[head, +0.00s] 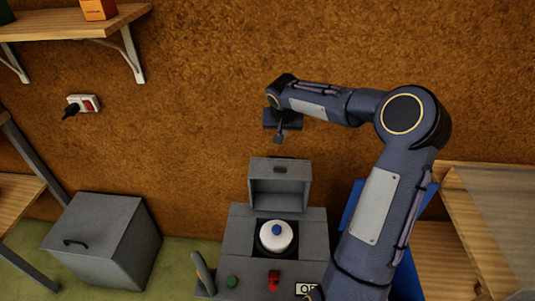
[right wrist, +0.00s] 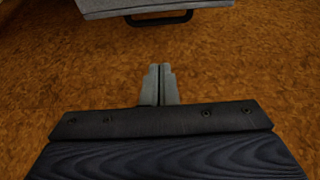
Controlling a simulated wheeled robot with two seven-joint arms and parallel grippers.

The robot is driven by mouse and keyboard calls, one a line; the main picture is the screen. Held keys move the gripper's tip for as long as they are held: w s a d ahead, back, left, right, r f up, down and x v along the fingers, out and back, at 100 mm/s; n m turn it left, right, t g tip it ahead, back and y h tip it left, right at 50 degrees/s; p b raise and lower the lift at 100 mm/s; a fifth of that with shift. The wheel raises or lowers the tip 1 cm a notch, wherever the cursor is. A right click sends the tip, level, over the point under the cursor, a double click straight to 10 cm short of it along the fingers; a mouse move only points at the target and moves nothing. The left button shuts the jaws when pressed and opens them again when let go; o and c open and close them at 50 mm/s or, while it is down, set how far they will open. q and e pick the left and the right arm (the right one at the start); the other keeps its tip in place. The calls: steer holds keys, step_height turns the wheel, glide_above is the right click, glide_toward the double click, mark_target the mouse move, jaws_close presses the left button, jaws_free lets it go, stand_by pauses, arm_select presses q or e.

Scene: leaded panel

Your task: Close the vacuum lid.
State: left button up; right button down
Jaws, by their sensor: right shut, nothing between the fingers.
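The grey vacuum machine (head: 237,236) stands against the wall in the head view. Its grey lid (head: 258,172) is open and stands upright at the back, hollow side facing forward. In the open chamber sits a white round container with a blue knob (head: 277,230). My right gripper (head: 278,139) is shut and empty, above the raised lid and apart from it. In the right wrist view its closed fingertips (right wrist: 158,68) point toward a grey edge (right wrist: 155,7) with a dark handle (right wrist: 160,19), likely the lid. My left gripper is out of view.
The machine's front has a green button (head: 232,282), a red switch (head: 273,280) and a lever (head: 203,272) at its left. A grey box with a handle (head: 105,235) stands left. A wooden shelf (head: 75,22) hangs upper left. Wooden furniture (head: 450,255) stands right.

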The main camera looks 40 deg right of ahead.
steer(key=x, duration=1)
steer(key=s+a, duration=0.1)
steer(key=s+a+p, duration=0.1)
steer(key=s, duration=0.1)
steer(key=shift+s+a, duration=0.2)
steer(key=shift+a, duration=0.1)
